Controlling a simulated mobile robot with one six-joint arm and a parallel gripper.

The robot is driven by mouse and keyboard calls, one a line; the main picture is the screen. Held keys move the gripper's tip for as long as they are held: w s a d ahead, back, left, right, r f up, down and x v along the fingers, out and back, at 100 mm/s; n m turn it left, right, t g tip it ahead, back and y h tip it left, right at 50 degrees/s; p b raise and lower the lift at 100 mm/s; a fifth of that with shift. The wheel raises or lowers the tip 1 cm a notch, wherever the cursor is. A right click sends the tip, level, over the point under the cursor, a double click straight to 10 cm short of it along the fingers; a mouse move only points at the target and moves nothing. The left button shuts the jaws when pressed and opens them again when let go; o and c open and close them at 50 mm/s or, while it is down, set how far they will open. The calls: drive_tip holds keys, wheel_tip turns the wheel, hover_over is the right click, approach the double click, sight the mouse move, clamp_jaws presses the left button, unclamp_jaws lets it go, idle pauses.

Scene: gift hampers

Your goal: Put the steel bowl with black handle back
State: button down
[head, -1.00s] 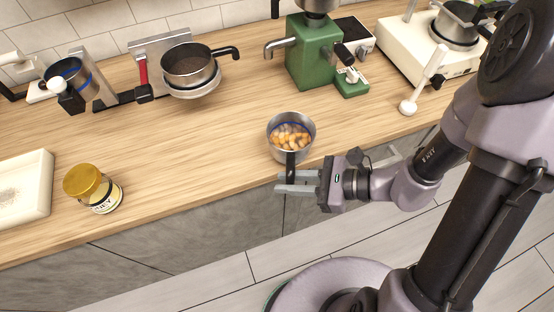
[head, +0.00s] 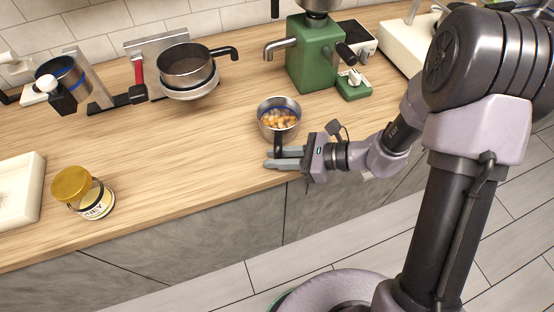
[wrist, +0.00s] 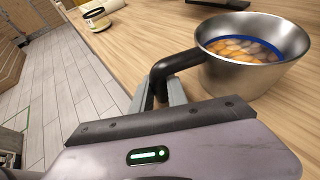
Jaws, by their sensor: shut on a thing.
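The steel bowl with black handle (head: 279,132) is near the front edge of the wooden counter. It is upright and holds orange-brown pieces below a blue line inside its rim. In the wrist view the bowl (wrist: 255,75) is at the upper right, with its black handle (wrist: 178,64) bending down between my fingers. My gripper (head: 272,159) is shut on the handle, on the front side of the bowl. I cannot tell whether the bowl's base touches the counter.
A honey jar with a gold lid (head: 84,193) stands at the left, beside a white tray (head: 22,190). At the back are a dark-filled pan (head: 188,68) on a scale-like stand, another blue-lined steel vessel (head: 64,78) and a green grinder (head: 312,55). The middle of the counter (head: 180,150) is clear.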

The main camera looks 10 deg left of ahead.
drive_tip(key=c, duration=1.7)
unclamp_jaws()
drive_tip(key=shift+f, duration=0.15)
drive_tip(key=shift+c, duration=0.2)
drive_tip(key=o, duration=0.4)
drive_tip(key=shift+o, duration=0.2)
drive_tip(key=shift+r, duration=0.2)
drive_tip(key=p+v, duration=0.5)
drive_tip(key=v, duration=0.7)
drive_tip(key=s+d+r+n+t+h, duration=0.2)
drive_tip(key=s+d+r+n+h, duration=0.1)
drive_tip(key=s+r+n+h, duration=0.2)
drive_tip(key=s+d+r+n+t+h, duration=0.3)
drive_tip(key=s+r+n+h, duration=0.3)
drive_tip(key=r+n, duration=0.3)
drive_tip(key=v, duration=0.3)
drive_tip(key=shift+s+d+r+b, duration=0.15)
drive_tip(key=shift+d+r+b, duration=0.05)
drive_tip(key=shift+r+b, duration=0.15)
